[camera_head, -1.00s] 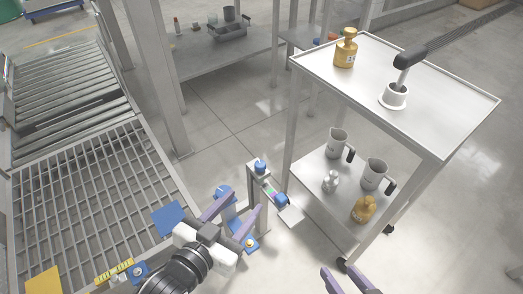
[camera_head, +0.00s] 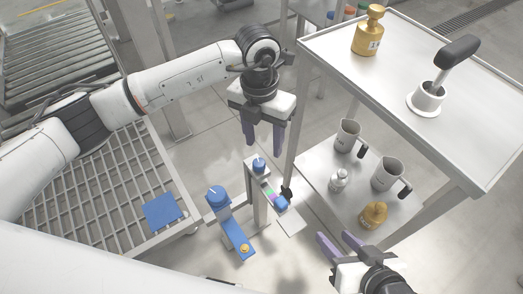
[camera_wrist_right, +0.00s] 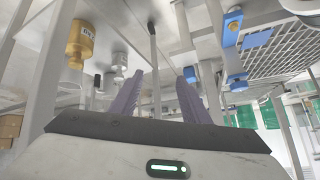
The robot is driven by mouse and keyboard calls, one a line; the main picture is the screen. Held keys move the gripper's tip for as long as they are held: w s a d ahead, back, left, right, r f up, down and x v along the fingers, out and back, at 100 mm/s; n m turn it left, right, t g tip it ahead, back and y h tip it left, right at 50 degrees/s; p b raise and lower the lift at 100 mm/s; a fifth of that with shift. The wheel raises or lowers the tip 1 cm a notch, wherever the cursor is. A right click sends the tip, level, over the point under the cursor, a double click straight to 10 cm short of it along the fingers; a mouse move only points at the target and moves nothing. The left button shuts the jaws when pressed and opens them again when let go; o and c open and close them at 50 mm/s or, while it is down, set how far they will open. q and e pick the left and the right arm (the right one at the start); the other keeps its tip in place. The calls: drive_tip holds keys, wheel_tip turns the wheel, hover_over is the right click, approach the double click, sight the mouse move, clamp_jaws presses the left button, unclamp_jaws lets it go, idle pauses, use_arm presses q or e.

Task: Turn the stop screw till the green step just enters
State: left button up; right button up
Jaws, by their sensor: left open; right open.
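A grey post (camera_head: 259,205) stands between the grid table and the trolley, with a blue knob (camera_head: 259,164) on its top. A short strip with pink and green bands (camera_head: 269,190) slopes down from it to a second blue knob (camera_head: 281,203). I cannot tell which knob is the stop screw or how the green step sits. My left gripper (camera_head: 263,144) is open and empty, pointing down just above the post's top knob, apart from it. My right gripper (camera_head: 338,243) is open and empty, low and right of the post. Its fingers also show in the right wrist view (camera_wrist_right: 157,85).
A blue bracket (camera_head: 226,220) with a round blue top and a brass-coloured knob stands left of the post. The grid table (camera_head: 85,190) is left.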

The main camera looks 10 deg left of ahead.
sight(259, 163)
use_arm(q)
drive_tip(key=shift+y, duration=0.3)
drive_tip(key=f+b, duration=0.1)
drive_tip(key=f, duration=0.2)
drive_tip(key=a+f+b, duration=0.1)
drive_tip(key=f, duration=0.2)
drive_tip(key=f+b, duration=0.1)
drive_tip(key=f, duration=0.2)
drive_tip(key=shift+w+a, duration=0.15)
drive_tip(key=shift+w, duration=0.25)
drive_tip(key=shift+f, duration=0.4)
use_arm(e)
drive_tip(key=shift+a+f+n+g+y, duration=0.4)
drive_tip(key=shift+a+f+g, duration=0.15)
drive_tip(key=shift+a, duration=0.35)
